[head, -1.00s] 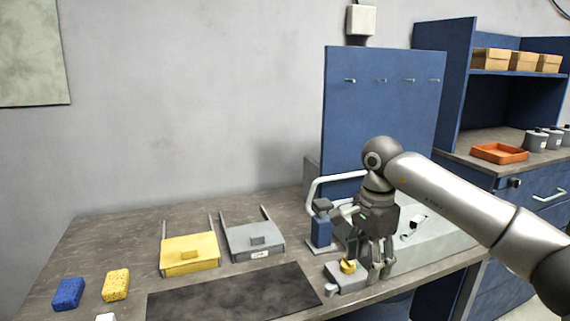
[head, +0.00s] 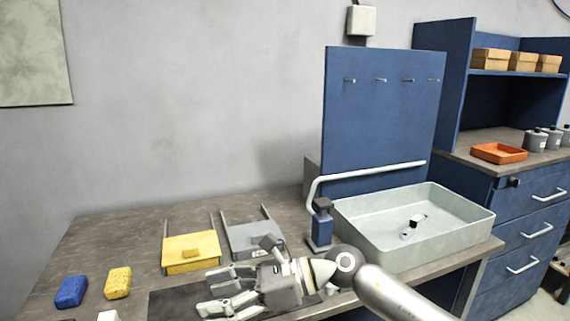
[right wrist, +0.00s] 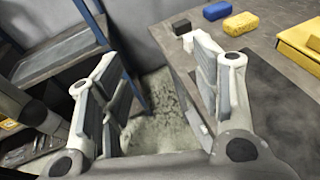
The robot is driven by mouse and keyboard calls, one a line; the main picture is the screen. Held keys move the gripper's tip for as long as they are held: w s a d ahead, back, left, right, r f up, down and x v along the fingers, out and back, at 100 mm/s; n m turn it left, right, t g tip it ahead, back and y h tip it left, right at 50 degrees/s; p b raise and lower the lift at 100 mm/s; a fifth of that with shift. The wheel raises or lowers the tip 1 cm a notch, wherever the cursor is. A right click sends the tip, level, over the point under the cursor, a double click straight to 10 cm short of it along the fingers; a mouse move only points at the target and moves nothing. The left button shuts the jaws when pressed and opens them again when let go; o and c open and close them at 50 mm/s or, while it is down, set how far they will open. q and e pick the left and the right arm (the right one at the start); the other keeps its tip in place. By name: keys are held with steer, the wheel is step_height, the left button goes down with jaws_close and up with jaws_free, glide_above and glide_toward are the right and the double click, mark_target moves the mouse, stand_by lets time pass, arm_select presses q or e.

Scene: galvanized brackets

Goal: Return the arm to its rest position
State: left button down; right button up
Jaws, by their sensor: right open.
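My right arm comes in from the lower right in the head view. Its gripper (head: 222,291) is over the front part of the counter, above the dark mat (head: 170,301), fingers pointing left. The fingers are spread and nothing is between them. In the right wrist view the open gripper (right wrist: 160,100) shows the floor and the counter's edge between its fingers. My left gripper is not in view.
The counter (head: 110,235) carries a yellow drawer-like box (head: 190,262), a grey one (head: 250,238), a blue sponge (head: 70,292) and a yellow sponge (head: 117,282). A sink basin (head: 470,218) with a bent pipe faucet (head: 370,172) stands right. A blue panel (head: 380,115) rises behind.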

step_height(320, 180, up, 5)
steer(key=m+t+y, duration=0.3)
steer(key=m+y, duration=0.2)
steer(key=m, duration=0.1)
steer(key=w+d+m+t+h, duration=0.45)
steer(key=d+m+t, duration=0.45)
steer(key=m+t, duration=0.85)
steer(key=s+d+f+m+g+h, duration=0.2)
steer(key=d+f+m+g+h, duration=0.2)
steer(key=d+f+m+h, duration=1.45)
steer(key=s+d+f+m+g+y, duration=0.2)
steer(key=s+f+m+g, duration=0.5)
steer(key=s, duration=0.6)
steer(key=s+d+f+m+g+y, duration=0.1)
steer(key=s+d+f+m+g, duration=0.2)
steer(key=s+f, duration=0.7)
steer(key=s+f+g, duration=0.1)
steer(key=s+f, duration=0.1)
steer(key=f, duration=1)
steer(key=s+f+g, duration=0.2)
steer(key=f, duration=1)
steer(key=s+d+f+g+p, duration=0.1)
steer(key=s+d+f, duration=0.1)
steer(key=s+f, duration=1.3)
steer(key=shift+s+d+f, duration=0.2)
steer(key=shift+s+f, duration=0.05)
steer(key=shift+s, duration=0.85)
